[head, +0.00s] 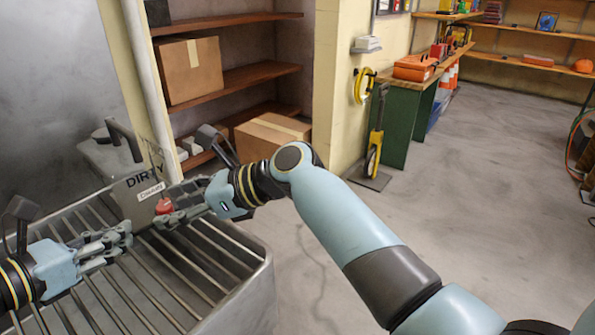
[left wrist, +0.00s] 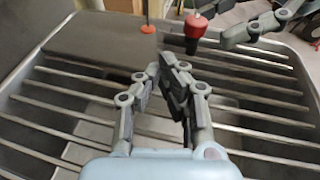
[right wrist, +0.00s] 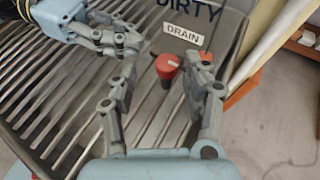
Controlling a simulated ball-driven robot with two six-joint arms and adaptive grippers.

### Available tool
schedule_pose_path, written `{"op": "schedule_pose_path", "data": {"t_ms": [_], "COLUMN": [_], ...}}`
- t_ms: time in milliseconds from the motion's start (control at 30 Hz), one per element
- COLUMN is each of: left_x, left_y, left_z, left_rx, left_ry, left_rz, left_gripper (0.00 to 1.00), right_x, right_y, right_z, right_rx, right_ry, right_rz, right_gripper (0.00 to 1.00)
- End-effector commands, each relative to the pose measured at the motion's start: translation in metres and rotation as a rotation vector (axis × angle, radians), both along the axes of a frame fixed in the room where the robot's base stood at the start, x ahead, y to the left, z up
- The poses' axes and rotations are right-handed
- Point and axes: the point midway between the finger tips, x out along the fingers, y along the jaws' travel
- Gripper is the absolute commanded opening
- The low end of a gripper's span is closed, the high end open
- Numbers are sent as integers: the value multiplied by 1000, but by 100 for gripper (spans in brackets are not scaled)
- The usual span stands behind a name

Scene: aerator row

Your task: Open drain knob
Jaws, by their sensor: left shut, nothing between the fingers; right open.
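The red drain knob (right wrist: 166,67) stands on a dark stem by the slatted metal rack, below a white "DRAIN" label (right wrist: 183,35). It also shows in the left wrist view (left wrist: 195,27) and in the head view (head: 164,206). My right gripper (right wrist: 160,95) is open, its fingers pointing toward the knob, which sits beyond and between them, nearer the right finger. I cannot tell whether it touches. My left gripper (left wrist: 172,65) is shut and empty over the slats, short of the knob. In the head view it is at the left (head: 128,232).
The metal rack (head: 262,290) has parallel bars and a raised rim. A grey panel marked "DIRTY" (head: 128,187) stands behind the knob. Shelves with cardboard boxes (head: 190,70) are behind. A green bench (head: 405,120) stands farther off, with open floor (head: 470,210) at the right.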

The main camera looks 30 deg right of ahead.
Motion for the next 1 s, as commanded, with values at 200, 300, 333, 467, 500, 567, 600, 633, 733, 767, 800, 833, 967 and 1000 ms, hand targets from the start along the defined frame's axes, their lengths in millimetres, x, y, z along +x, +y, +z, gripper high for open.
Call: {"op": "schedule_pose_path", "data": {"t_ms": [200, 300, 333, 467, 500, 567, 600, 633, 733, 767, 800, 833, 967, 1000], "left_x": [0, 0, 0, 0, 0, 0, 0, 0, 0, 0, 0, 0, 0, 0], "left_y": [0, 0, 0, 0, 0, 0, 0, 0, 0, 0, 0, 0, 0, 0], "left_z": [0, 0, 0, 0, 0, 0, 0, 0, 0, 0, 0, 0, 0, 0], "left_rx": [0, 0, 0, 0, 0, 0, 0, 0, 0, 0, 0, 0, 0, 0], "left_ry": [0, 0, 0, 0, 0, 0, 0, 0, 0, 0, 0, 0, 0, 0], "left_rz": [0, 0, 0, 0, 0, 0, 0, 0, 0, 0, 0, 0, 0, 0], "left_gripper": [0, 0, 0, 0, 0, 0, 0, 0, 0, 0, 0, 0, 0, 0], "right_x": [-25, -38, -41, -58, -63, -70, -75, -79, -92, -96, -101, -106, -122, -127], "right_y": [-41, -57, -62, -82, -90, -101, -108, -113, -130, -135, -140, -144, -159, -163], "right_z": [19, 28, 30, 41, 42, 43, 44, 44, 49, 50, 53, 55, 64, 67], "right_rx": [-12, -12, -13, -14, -15, -20, -21, -23, -26, -27, -28, -28, -28, -27], "right_ry": [-7, -6, -5, -5, -6, -18, -25, -30, -45, -48, -52, -54, -59, -57], "right_rz": [3, 5, 5, 9, 11, 20, 24, 30, 46, 53, 60, 67, 94, 102], "right_gripper": [49, 49, 49, 49, 49, 49, 49, 49, 49, 49, 49, 49, 49, 49]}}
